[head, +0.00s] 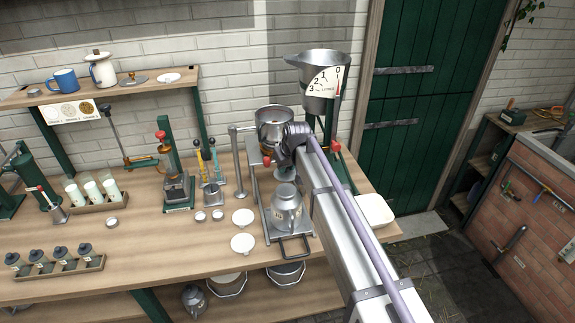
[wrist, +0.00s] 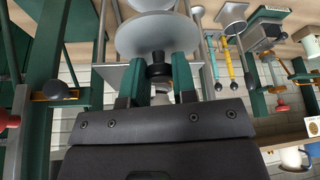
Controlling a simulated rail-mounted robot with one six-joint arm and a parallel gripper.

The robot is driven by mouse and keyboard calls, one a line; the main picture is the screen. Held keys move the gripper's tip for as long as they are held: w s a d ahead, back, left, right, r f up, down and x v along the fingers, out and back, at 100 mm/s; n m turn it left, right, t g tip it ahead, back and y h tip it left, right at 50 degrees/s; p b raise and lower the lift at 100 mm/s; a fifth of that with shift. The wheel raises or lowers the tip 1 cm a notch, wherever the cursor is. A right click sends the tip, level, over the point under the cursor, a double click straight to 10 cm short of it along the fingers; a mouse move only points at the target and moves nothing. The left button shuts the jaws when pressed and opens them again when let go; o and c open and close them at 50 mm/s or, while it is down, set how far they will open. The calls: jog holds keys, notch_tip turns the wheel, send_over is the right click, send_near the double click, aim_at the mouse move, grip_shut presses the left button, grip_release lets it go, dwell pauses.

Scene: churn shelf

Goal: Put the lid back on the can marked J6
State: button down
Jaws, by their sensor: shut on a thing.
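My gripper shows in the wrist view (wrist: 160,78), with one green finger on each side of a dark knob. It is shut on this knob, which joins a round grey lid (wrist: 145,38). In the head view my wrist hides most of the gripper, in front of the steel vessel at the back of the bench. A metal can (head: 286,212) with a pale label stands upright on a framed metal stand, below my wrist. Its label is too small to read, so I cannot tell whether it is J6.
A steel vessel (head: 274,128) and a large dial-marked measure (head: 318,85) stand close behind my wrist. White discs (head: 243,243) lie left of the can. A rack of dark-topped bottles (head: 62,262) stands at the front left. A green door (head: 430,110) is at the right.

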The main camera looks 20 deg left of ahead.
jog(key=shift+f+b, duration=2.95)
jog(key=shift+f, duration=0.2)
jog(key=shift+f, duration=0.15)
jog(key=shift+c, duration=1.8)
grip_release()
notch_tip(320, 180, up, 7)
jog(key=p, duration=0.7)
jog(key=shift+c, duration=0.2)
